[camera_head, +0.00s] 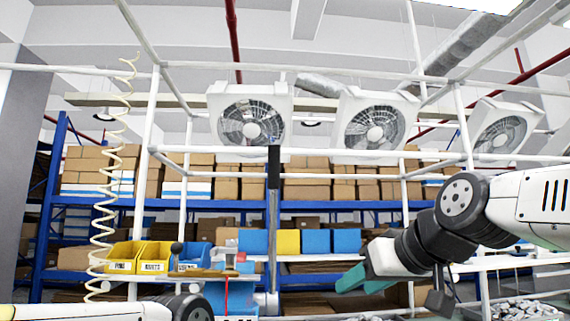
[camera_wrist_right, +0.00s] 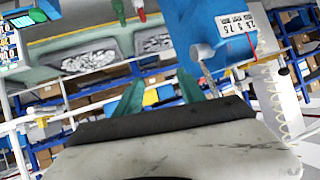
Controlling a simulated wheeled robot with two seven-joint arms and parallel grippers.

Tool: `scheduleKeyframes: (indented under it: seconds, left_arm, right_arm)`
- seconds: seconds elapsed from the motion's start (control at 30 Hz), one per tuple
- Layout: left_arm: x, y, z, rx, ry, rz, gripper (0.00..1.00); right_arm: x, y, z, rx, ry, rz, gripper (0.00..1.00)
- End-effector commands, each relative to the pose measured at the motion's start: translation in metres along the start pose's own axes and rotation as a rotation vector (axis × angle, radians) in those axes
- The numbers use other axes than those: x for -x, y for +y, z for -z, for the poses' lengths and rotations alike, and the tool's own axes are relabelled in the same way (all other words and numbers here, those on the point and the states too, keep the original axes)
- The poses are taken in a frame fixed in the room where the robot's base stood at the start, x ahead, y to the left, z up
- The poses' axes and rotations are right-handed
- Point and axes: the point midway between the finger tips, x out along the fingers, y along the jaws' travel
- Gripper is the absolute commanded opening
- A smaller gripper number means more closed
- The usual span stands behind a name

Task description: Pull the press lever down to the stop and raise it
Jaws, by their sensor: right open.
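The press lever (camera_head: 274,190) stands upright in the middle of the head view, a metal rod with a long black grip at its top. Its foot is beside the blue press (camera_head: 240,292) at the bottom. The blue press body (camera_wrist_right: 222,25) with a numbered label also shows in the right wrist view. My right gripper (camera_head: 352,280) is right of the lever and apart from it, level with the lower rod. Its teal fingers (camera_wrist_right: 160,88) are spread with nothing between them. My left arm shows at the lower left, but its gripper is out of view.
Yellow bins (camera_head: 140,257) stand left of the press. Blue and yellow bins (camera_head: 288,242) stand behind the lever. A coiled hose (camera_head: 105,190) hangs at the left. White frame posts (camera_head: 410,215) surround the bench. Trays of metal parts (camera_wrist_right: 90,60) show in the wrist view.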

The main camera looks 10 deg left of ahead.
Motion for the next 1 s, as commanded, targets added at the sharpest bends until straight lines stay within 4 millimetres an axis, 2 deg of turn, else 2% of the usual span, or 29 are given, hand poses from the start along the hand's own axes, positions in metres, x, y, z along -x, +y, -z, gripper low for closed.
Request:
scheduleKeyframes:
  seconds: [0.03, 0.17, 0.3, 0.4, 0.5, 0.6, 1.0]
  left_arm:
    - [0.0, 0.0, 0.0, 0.0, 0.0, 0.0, 0.34]
    - [0.0, 0.0, 0.0, 0.0, 0.0, 0.0, 0.34]
    - [0.0, 0.0, 0.0, 0.0, 0.0, 0.0, 0.34]
    - [0.0, 0.0, 0.0, 0.0, 0.0, 0.0, 0.34]
    - [0.0, 0.0, 0.0, 0.0, 0.0, 0.0, 0.34]
    - [0.0, 0.0, 0.0, 0.0, 0.0, 0.0, 0.34]
    - [0.0, 0.0, 0.0, 0.0, 0.0, 0.0, 0.34]
  right_arm:
    - [-0.001, -0.011, 0.024, 0.029, 0.041, 0.03, 0.47]
    - [0.004, -0.044, 0.093, 0.112, 0.174, 0.103, 0.47]
    - [0.018, -0.091, 0.172, 0.201, 0.342, 0.188, 0.47]
    - [0.031, -0.118, 0.213, 0.245, 0.44, 0.23, 0.47]
    - [0.039, -0.132, 0.234, 0.264, 0.491, 0.248, 0.47]
    - [0.036, -0.137, 0.242, 0.27, 0.505, 0.253, 0.47]
    - [-0.014, -0.154, 0.267, 0.269, 0.504, 0.251, 0.47]
